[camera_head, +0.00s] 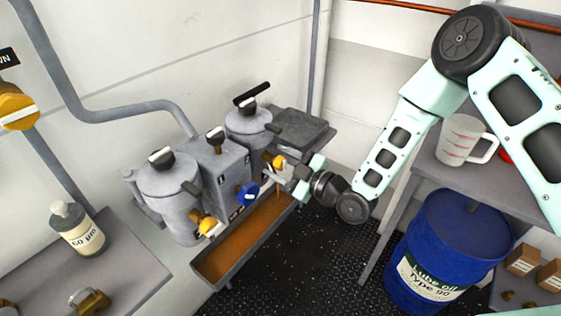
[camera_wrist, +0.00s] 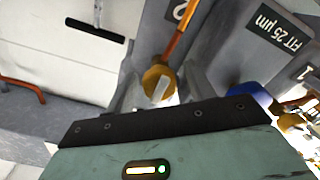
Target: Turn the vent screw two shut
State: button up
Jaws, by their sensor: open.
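A yellow-brass knob with a pale bar across its face (camera_head: 275,161) sits on the front of the right filter housing (camera_head: 247,128). A similar yellow knob (camera_head: 208,226) is on the left housing (camera_head: 170,197).
A blue knob (camera_head: 248,194) sits between the yellow ones. An orange-brown drip tray (camera_head: 205,272) runs below. A black T-handle (camera_head: 252,95) tops the right housing. A blue oil drum (camera_head: 450,235) and a shelf with a mug (camera_head: 462,142) stand right. Dark floor lies between.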

jog(key=c, duration=1)
jog(key=m+b, duration=0.2)
jog(key=m, duration=0.2)
jog(key=shift+f+b, duration=0.2)
jog(key=shift+b, duration=0.1)
jog(key=m+b, duration=0.2)
jog(key=m, duration=0.2)
jog(key=shift+d+m, duration=0.1)
jog(key=shift+m, duration=0.2)
jog(key=m+b, duration=0.1)
jog(key=m, duration=0.3)
jog(key=shift+r, duration=0.1)
jog(key=shift+m+b, duration=0.3)
jog(key=shift+m, duration=2.4)
